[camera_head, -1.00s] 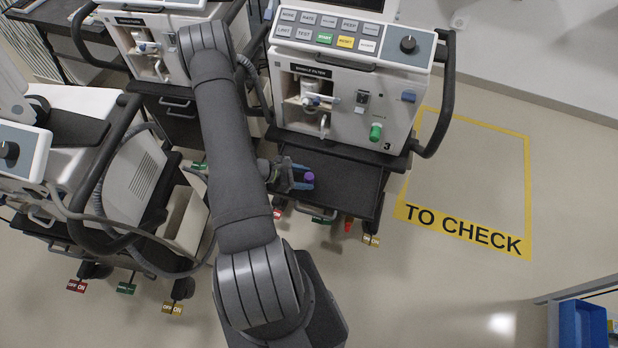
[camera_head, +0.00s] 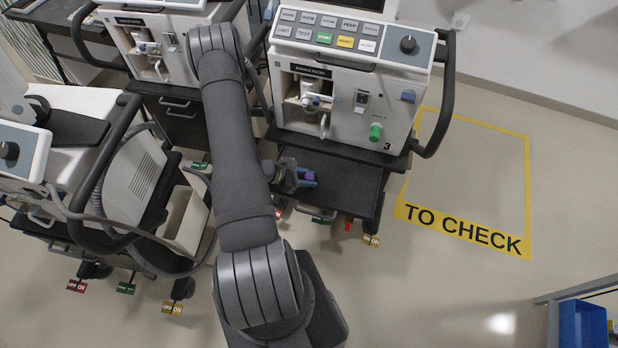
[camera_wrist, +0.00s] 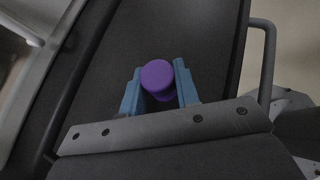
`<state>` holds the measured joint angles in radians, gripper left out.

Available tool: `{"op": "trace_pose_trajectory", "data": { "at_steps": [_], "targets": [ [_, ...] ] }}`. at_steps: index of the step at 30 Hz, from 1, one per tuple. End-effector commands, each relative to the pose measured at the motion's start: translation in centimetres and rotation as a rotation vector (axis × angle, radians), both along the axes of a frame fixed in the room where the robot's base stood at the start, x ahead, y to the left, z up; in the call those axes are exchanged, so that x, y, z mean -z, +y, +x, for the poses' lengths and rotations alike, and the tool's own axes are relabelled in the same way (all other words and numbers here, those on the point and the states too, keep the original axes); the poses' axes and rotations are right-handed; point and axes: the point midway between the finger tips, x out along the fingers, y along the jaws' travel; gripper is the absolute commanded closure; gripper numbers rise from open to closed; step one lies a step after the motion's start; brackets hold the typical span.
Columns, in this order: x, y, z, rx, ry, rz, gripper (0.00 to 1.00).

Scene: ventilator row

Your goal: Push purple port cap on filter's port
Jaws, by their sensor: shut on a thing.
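My gripper (camera_head: 306,179) is shut on the purple port cap (camera_head: 309,176), above the dark shelf of the ventilator marked 3. In the wrist view the purple cap (camera_wrist: 158,75) is round and sits between the two blue fingertips of my gripper (camera_wrist: 160,88). The filter (camera_head: 311,100) is a pale, small part in the recessed bay at the ventilator's front left, above and apart from the cap. Its port is too small to make out.
The ventilator (camera_head: 345,115) has a green knob (camera_head: 375,132) and a side handle (camera_head: 446,95). Its dark shelf (camera_head: 350,186) lies below the bay. Another ventilator (camera_head: 125,165) stands left of my arm. The yellow-outlined floor area (camera_head: 470,170) at right is clear.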

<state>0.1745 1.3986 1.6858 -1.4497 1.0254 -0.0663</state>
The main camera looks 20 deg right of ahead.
Motion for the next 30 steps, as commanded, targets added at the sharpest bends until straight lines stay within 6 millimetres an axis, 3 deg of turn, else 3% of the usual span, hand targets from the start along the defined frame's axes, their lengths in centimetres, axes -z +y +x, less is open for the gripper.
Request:
{"op": "trace_pose_trajectory", "data": {
  "at_steps": [21,30],
  "targets": [
    [-2.8,0.0,0.0,0.001,-0.002,0.0,1.0],
    [-3.0,0.0,0.0,0.0,0.0,0.0,1.0]
  ]
}}
